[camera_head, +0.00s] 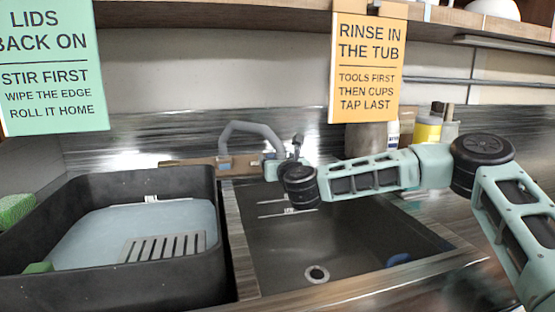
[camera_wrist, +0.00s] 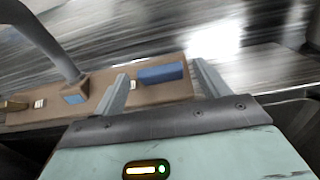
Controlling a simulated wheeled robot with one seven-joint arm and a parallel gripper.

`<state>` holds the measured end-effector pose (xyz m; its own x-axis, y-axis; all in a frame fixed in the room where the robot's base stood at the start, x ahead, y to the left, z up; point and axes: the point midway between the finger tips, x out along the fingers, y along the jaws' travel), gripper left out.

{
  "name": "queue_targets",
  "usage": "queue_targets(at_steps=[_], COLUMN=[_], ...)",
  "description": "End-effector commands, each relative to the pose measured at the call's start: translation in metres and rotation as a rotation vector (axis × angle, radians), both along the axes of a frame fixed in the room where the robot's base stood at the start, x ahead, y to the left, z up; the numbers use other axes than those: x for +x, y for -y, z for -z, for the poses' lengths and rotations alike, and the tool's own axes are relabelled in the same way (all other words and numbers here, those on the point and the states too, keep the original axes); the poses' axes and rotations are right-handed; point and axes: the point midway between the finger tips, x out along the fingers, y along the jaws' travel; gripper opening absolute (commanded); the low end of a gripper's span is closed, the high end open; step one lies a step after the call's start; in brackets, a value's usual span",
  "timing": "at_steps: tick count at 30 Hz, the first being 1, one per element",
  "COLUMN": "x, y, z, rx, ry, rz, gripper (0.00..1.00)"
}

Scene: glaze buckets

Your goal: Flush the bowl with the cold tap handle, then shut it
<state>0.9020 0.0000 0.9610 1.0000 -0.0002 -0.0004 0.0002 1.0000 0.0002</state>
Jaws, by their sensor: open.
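The tap has a grey arched spout (camera_head: 250,127) on a brown base strip (camera_head: 190,164) behind the sink bowl (camera_head: 345,235). In the wrist view, a blue bar handle (camera_wrist: 160,74) sits on the strip (camera_wrist: 145,97), right of the spout (camera_wrist: 50,42). I take it as the cold handle; its marking is not legible. My gripper (camera_wrist: 160,70) is open, with one finger on each side of the handle in the picture. Contact cannot be told. In the head view, my gripper (camera_head: 272,166) is at the strip and hides the handle. No water stream shows.
A black tub (camera_head: 110,187) with a pale blue-grey inside and a slotted grey plate (camera_head: 165,246) stands left of the sink. A drain (camera_head: 317,274) and a blue item (camera_head: 398,259) are in the bowl. Bottles (camera_head: 427,130) stand behind my arm. Two signs hang above.

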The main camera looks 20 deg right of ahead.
Motion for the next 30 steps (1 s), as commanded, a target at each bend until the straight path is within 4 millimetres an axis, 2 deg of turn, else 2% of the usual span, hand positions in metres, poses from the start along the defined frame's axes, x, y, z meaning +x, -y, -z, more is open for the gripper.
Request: queue_targets(at_steps=[11, 16, 30], x=[0.0059, 0.0057, 0.0056], y=[-0.0003, -0.0002, 0.0025], z=[0.0002, 0.0001, -0.0006], rx=[0.000, 0.000, -0.051], ry=[0.000, 0.000, 0.001], rz=[-0.001, 0.000, -0.066], gripper=[0.75, 0.30, 0.30])
